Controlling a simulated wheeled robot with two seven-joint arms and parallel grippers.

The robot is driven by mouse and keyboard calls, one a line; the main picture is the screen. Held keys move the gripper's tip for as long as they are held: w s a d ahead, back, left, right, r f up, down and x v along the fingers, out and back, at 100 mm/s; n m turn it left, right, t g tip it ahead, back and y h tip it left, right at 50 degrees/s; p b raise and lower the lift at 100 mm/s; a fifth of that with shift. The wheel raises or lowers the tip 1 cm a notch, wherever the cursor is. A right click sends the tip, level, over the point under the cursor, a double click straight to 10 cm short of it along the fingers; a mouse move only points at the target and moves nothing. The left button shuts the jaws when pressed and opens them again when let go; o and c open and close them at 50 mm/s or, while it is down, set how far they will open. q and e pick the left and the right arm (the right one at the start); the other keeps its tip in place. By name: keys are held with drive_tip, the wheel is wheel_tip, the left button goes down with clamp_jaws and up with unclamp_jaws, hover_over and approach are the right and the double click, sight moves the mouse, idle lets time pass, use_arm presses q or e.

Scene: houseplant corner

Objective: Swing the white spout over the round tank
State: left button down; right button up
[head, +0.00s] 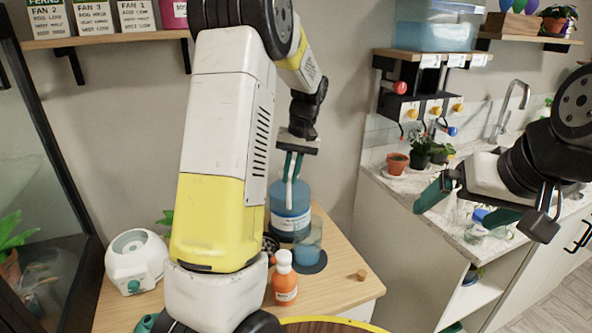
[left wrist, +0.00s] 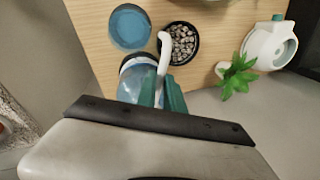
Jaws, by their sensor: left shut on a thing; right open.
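My left gripper (head: 292,166) is shut on the white spout (left wrist: 163,52), above a labelled blue container (head: 290,212). In the left wrist view the teal fingers (left wrist: 160,95) close around the spout's near part. The spout's free end lies between a round vessel of blue liquid (left wrist: 130,27) and a black pot of pebbles (left wrist: 183,43), nearer the pot's edge. The round vessel, which looks like the round tank, also shows in the head view (head: 309,246), in front of the labelled container. My right gripper (head: 470,204) is open and empty at the right.
An orange bottle (head: 285,279) and a small wooden piece (head: 362,275) are on the wooden table (head: 335,285). A white device (head: 136,262) stands left, with a green plant (left wrist: 238,77) near it. A sink counter (head: 455,225) with potted plants is at right. My left arm hides part of the table.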

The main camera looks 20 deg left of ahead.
use_arm(q)
drive_tip(key=shift+w+d+r+n+g, duration=0.15)
drive_tip(key=shift+w+d+n, duration=0.3)
drive_tip(key=shift+n, duration=0.3)
drive_tip(key=shift+w+d+f+n+g, duration=0.1)
drive_tip(key=shift+w+d+n, duration=0.1)
drive_tip(key=shift+d+n, duration=0.45)
drive_tip(key=shift+w+d+r+n+g, duration=0.15)
drive_tip(key=shift+w+d+n, duration=0.25)
drive_tip(key=shift+n, duration=0.4)
drive_tip(key=shift+d+f, duration=0.1)
drive_tip(key=c, duration=1.5)
unclamp_jaws()
drive_tip(key=shift+o, duration=0.2)
drive_tip(key=s+v, duration=0.1)
drive_tip(key=v, duration=0.6)
drive_tip(key=shift+w+r, duration=0.4)
drive_tip(key=shift+w, duration=0.1)
